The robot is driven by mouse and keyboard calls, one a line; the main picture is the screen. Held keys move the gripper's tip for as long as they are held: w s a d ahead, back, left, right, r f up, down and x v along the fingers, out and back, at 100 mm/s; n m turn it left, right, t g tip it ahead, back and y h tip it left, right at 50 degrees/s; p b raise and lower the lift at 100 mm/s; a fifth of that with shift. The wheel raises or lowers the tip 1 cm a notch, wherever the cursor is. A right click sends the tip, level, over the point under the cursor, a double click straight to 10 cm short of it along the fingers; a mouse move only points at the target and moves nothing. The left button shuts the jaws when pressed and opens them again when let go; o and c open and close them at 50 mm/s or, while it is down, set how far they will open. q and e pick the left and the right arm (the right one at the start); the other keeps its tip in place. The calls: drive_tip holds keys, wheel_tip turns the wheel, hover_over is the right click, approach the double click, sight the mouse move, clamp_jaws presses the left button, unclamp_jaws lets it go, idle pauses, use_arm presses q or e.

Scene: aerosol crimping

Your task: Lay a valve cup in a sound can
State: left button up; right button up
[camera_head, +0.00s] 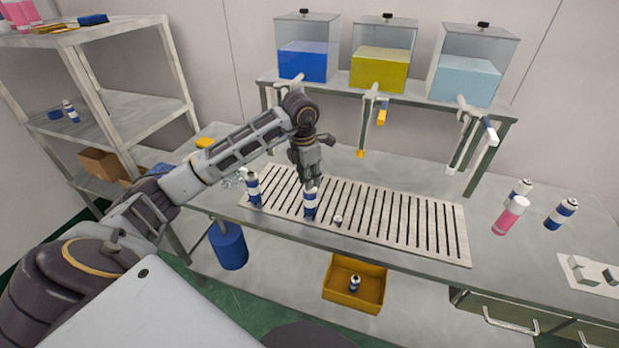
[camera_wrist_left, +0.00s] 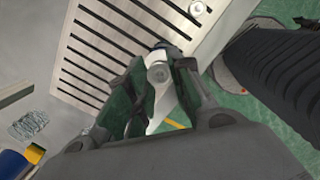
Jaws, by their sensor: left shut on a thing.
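My left gripper (camera_head: 308,184) points down over the slotted grate, at the top of a blue and white can (camera_head: 310,206) standing near the front edge. In the left wrist view its fingers (camera_wrist_left: 159,78) are shut on a small round grey piece, which looks like a valve cup (camera_wrist_left: 158,72). The fingers hide the can's mouth, so I cannot tell whether the cup touches it. Another blue and white can (camera_head: 254,190) stands at the grate's left end. A small pale piece, probably another valve cup (camera_head: 337,220), lies right of the nearer can. My right gripper is out of view.
The grate (camera_head: 445,235) is clear on its right. A yellow bin (camera_head: 342,299) below holds a can. Three tanks with taps (camera_head: 381,112) overhang the back.

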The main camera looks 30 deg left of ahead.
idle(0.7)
use_arm(q)
drive_tip(key=o, duration=0.7)
drive_tip(key=shift+o, duration=0.3)
drive_tip(key=o, duration=0.5)
drive_tip(key=shift+r, duration=0.1)
drive_tip(key=shift+r+p, duration=0.45)
drive_tip(key=shift+r, duration=0.3)
drive_tip(key=shift+r+p, duration=1.55)
drive_tip(key=shift+r, duration=1.1)
